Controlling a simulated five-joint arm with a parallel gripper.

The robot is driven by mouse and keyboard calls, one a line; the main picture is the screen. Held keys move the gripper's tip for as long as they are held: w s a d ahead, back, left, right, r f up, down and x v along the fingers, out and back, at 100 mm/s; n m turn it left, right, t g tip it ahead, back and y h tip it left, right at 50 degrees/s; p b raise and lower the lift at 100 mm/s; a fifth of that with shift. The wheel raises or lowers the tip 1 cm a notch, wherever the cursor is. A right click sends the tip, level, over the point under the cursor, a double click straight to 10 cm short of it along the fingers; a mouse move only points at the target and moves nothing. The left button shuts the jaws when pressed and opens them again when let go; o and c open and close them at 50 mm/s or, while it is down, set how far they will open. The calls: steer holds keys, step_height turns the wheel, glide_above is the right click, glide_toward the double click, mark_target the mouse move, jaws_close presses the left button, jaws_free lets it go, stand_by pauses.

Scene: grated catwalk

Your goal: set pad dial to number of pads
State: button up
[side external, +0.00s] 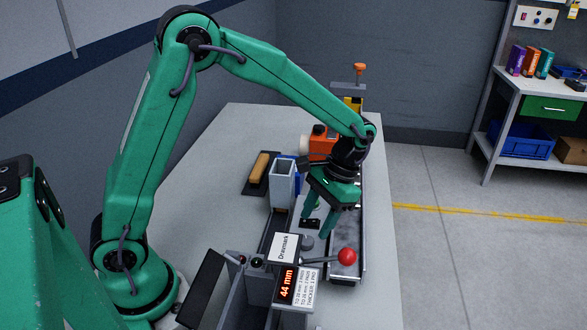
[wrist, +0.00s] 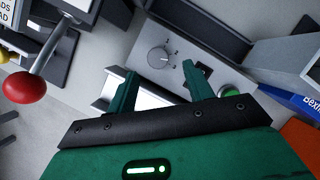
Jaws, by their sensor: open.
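In the side view the knob (side external: 307,242) is small, below my gripper. My gripper (wrist: 159,70) has its two green fingers apart and empty, with the dial showing beyond and between the tips. In the side view my gripper (side external: 318,224) points down over the panel. A red readout (side external: 287,284) shows 44 mm. The label (side external: 306,289) beside it lists pad counts by thickness; its last line seems to read thicker, 1 pad.
A red ball lever (side external: 347,256) stands right of the dial, close to my gripper. A green button (wrist: 232,90) sits on the same panel. A grey upright chute (side external: 283,182) and an orange device (side external: 322,145) stand behind. Free table lies to the left.

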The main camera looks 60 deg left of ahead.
mark_target(308, 239)
steer(key=shift+x, duration=2.1)
steer(key=shift+d, duration=0.1)
steer(key=c, duration=1)
